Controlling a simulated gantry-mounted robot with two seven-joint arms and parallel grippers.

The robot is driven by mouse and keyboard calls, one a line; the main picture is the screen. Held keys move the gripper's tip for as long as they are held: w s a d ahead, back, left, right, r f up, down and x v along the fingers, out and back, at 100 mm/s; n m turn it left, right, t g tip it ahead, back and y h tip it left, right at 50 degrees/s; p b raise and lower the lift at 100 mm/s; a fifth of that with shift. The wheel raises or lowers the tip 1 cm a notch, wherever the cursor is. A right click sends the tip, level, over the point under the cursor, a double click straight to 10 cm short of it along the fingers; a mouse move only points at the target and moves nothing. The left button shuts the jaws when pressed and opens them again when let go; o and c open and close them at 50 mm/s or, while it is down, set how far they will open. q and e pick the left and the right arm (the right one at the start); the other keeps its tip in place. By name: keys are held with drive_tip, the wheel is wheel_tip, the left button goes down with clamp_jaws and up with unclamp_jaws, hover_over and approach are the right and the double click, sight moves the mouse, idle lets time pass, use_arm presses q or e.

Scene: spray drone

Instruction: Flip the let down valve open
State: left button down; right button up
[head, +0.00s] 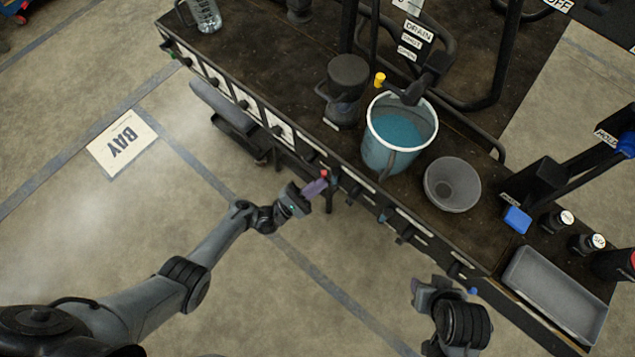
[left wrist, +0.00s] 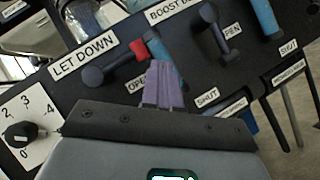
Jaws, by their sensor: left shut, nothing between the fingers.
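The let down valve (left wrist: 118,63) shows in the left wrist view under the LET DOWN label (left wrist: 84,56). It has a dark bar with a round end at the left and a red part at the right. An OPEN label (left wrist: 137,84) is partly hidden below it, and a SHUT label (left wrist: 207,98) is farther right. My left gripper (head: 318,185) is shut and empty at the bench's front panel. Its purple fingers (left wrist: 163,84) show just below the red part; I cannot tell if they touch. My right gripper (head: 440,288) is near the bench front, its fingers unclear.
A boost valve with a dark lever (left wrist: 215,32) is to the right, and a numbered dial (left wrist: 20,134) to the lower left. On the bench (head: 290,75) stand a bucket of blue liquid (head: 372,153), a grey bowl (head: 466,190) and a grey tray (head: 515,265).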

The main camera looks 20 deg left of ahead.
use_arm(q)
drive_tip(key=f+b, duration=0.4)
drive_tip(key=shift+s+a+f, duration=0.1)
drive_tip(key=shift+s+a, duration=0.1)
drive_tip(key=shift+s, duration=0.05)
drive_tip(key=s+a+f+b, duration=0.2)
drive_tip(key=s+a+f, duration=0.1)
drive_tip(key=s+f, duration=0.2)
drive_tip(key=shift+s+a+f, duration=0.15)
drive_tip(key=shift+s, duration=1.25)
